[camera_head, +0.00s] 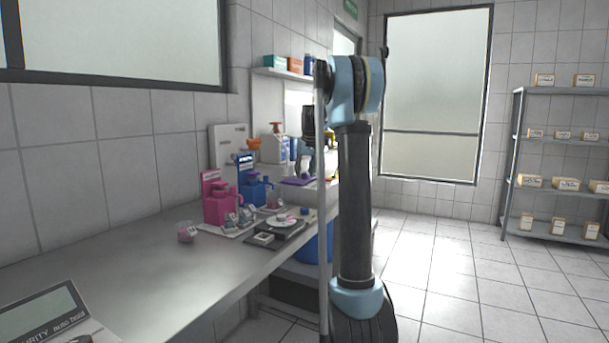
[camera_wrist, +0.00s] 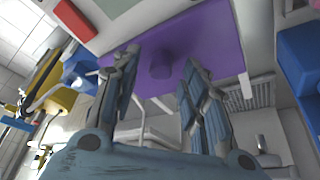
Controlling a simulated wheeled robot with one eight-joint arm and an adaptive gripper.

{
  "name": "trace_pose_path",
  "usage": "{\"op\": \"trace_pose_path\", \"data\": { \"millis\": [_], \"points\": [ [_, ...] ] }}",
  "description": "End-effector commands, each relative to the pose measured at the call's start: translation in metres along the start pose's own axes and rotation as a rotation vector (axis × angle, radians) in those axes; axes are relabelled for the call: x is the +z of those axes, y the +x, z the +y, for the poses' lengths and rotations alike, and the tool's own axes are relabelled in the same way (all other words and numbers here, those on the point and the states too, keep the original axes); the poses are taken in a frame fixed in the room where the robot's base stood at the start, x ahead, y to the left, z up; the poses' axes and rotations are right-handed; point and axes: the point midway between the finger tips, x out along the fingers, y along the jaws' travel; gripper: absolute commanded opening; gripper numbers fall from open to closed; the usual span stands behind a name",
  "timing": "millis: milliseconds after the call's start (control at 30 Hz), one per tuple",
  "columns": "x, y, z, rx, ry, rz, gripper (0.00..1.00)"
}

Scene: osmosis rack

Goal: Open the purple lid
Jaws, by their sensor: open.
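My gripper there (camera_head: 308,150) is small and dark, near the lid and partly hidden by my arm.
A pink dispenser (camera_head: 220,202) and a blue dispenser (camera_head: 250,182) stand on the counter (camera_head: 150,270) against the wall. A white jug (camera_head: 274,149) stands behind the lid. A blue block (camera_wrist: 300,60) is right of the lid in the wrist view. A shelf rack (camera_head: 512,150) stands right.

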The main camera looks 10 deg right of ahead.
Motion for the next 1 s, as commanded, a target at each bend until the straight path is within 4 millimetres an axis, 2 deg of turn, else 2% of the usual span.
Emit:
{"op": "trace_pose_path", "data": {
  "millis": [367,400,567,600,833,1000],
  "points": [
    [0.000,0.007,0.000,0.000,0.000,0.000,0.41],
    [0.000,0.007,0.000,0.000,0.000,0.000,0.39],
    [0.000,0.007,0.000,0.000,0.000,0.000,0.02],
    [0.000,0.007,0.000,0.000,0.000,0.000,0.00],
    [-0.003,0.008,-0.003,0.000,0.000,0.000,0.00],
    [-0.020,0.015,-0.021,0.000,-0.003,0.000,0.00]
  ]
}}
